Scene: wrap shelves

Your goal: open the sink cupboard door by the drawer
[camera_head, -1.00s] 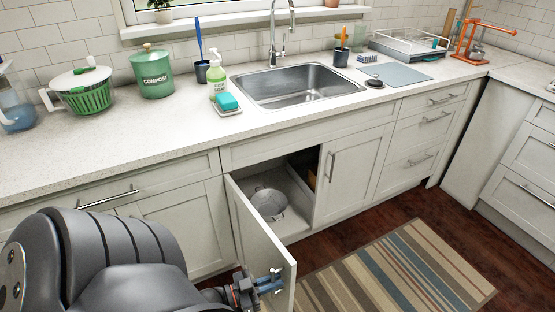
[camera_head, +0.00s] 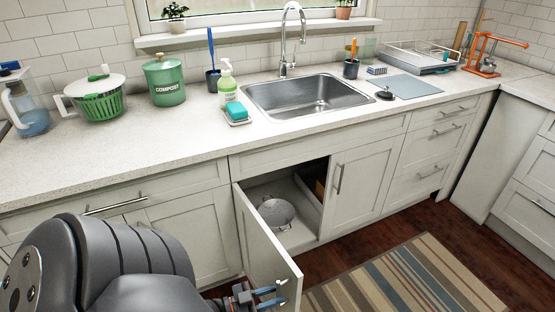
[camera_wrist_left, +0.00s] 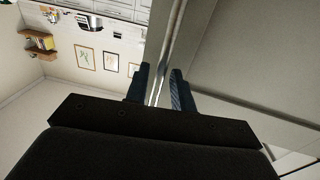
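The sink cupboard door (camera_head: 262,248) is a white panel, hinged at its left and swung well out from the cabinet beside the drawers. The open cupboard (camera_head: 300,229) shows a grey colander (camera_head: 276,212) inside. My left gripper (camera_head: 268,296) is at the door's outer face near its free edge. The fingers partly hide the handle in the head view. My right gripper is not in view.
The neighbouring closed cupboard door (camera_head: 362,187) and drawers (camera_head: 432,150) stand to the right. A striped rug (camera_head: 410,280) lies on the dark floor. The counter (camera_head: 130,150) holds a green compost bin (camera_head: 164,82), a salad spinner (camera_head: 95,98) and a soap bottle (camera_head: 228,86).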

